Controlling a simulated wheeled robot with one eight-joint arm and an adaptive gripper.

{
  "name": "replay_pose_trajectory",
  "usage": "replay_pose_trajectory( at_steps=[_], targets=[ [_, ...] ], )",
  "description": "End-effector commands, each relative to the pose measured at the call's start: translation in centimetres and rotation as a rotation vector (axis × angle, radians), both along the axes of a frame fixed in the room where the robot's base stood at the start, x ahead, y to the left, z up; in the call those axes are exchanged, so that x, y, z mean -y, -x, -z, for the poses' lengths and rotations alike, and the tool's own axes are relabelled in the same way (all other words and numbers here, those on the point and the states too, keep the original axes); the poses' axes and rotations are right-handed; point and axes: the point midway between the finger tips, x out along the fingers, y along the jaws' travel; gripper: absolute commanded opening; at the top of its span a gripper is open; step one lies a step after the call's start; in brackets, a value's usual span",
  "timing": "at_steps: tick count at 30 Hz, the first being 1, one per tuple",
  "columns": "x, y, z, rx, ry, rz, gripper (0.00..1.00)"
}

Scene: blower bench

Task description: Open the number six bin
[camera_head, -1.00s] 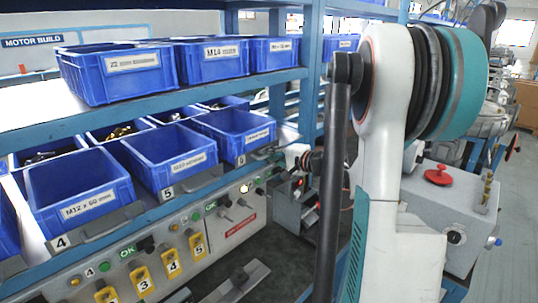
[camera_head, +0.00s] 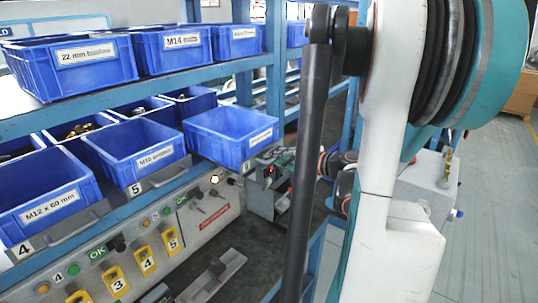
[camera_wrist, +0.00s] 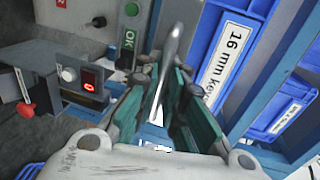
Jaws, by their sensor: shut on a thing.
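The number six bin (camera_head: 228,136) is the blue bin to the right of bin 5 on the lower shelf. In the head view it juts out past the neighbouring bins, toward the right front. In the wrist view, a blue bin front with a "16 mm key..." label (camera_wrist: 227,62) is close beside the fingers. My gripper (camera_wrist: 163,85) has its teal fingers closed on a grey metal handle (camera_wrist: 174,42) at the bin's front. My gripper also shows in the head view (camera_head: 281,160), at the bin's right front corner, partly behind my arm.
Bin 5 (camera_head: 137,152) and bin 4 (camera_head: 50,192) sit to the left. Labelled blue bins (camera_head: 80,64) fill the upper shelf. A control panel (camera_head: 150,245) with yellow numbered switches runs below. A blue shelf post (camera_head: 275,60) stands behind the bin.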

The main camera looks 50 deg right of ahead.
Motion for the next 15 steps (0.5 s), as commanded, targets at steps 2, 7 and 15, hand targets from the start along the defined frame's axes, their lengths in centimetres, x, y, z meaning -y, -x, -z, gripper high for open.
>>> replay_pose_trajectory(
  at_steps=[2, 7, 15],
  targets=[
    [0.0, 0.12, -0.01, 0.0, 0.0, 0.0, 0.0],
    [0.0, 0.1, -0.03, 0.001, 0.0, 0.0, 0.0],
    [0.01, 0.07, -0.04, 0.001, 0.0, 0.0, 0.3]
  ],
)
